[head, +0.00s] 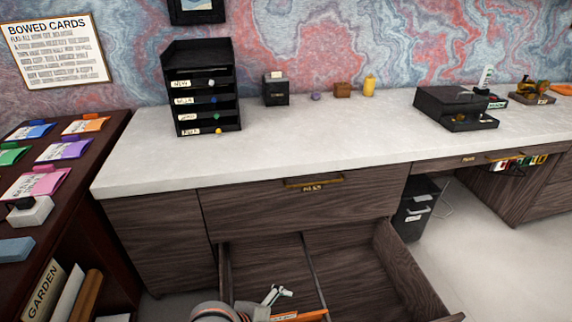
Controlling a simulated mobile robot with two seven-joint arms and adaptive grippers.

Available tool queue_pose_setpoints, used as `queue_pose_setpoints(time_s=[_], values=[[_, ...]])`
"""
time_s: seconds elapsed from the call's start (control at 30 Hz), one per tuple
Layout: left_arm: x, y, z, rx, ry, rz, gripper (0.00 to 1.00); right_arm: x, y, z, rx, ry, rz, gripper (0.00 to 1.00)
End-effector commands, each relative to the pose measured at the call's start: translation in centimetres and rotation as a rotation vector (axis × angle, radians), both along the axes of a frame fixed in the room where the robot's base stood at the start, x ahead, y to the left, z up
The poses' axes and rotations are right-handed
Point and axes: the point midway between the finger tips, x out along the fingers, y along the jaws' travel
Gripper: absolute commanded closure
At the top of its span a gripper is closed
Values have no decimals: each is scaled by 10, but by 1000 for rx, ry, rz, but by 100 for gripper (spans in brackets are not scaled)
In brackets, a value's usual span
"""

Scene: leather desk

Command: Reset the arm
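At the bottom edge of the head view, a grey rounded link with an orange band shows, which looks like part of my arm. Just right of it, pale finger-like parts, apparently my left gripper (275,295), show over the open drawer (350,262). They are small and partly cut off, so I cannot tell whether they are open or shut, or whether they hold anything. An orange strip with a pale label (300,316) lies at the bottom edge beside them. My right gripper is not in view.
The open drawer juts out below the white desktop (290,150). On the desktop stand a black tray tower (203,90), small items and a black box (456,107). A dark card rack (60,215) is at left. A black bin (412,212) stands right of the drawer.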

Motion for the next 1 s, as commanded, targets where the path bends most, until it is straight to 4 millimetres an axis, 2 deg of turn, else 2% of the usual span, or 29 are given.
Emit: queue_pose_setpoints(time_s=[0.03,0.17,0.27,0.4,0.53,0.77,0.8,0.83,1.0], values=[[-15,2,-17,-74,40,100,0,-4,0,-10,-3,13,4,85],[-33,22,-31,-251,92,375,0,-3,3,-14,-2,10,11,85],[-48,48,-41,-371,122,580,0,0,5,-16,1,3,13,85],[-71,93,-49,-503,135,829,0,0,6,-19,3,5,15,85],[-92,131,-51,-590,128,993,0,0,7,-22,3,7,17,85],[-129,188,-47,-691,99,1191,0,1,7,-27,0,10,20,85],[-122,189,-32,-713,78,1188,0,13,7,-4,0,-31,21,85],[-117,188,-23,-722,67,1182,0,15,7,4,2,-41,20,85],[-110,187,1,-742,50,1179,0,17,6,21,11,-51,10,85]])
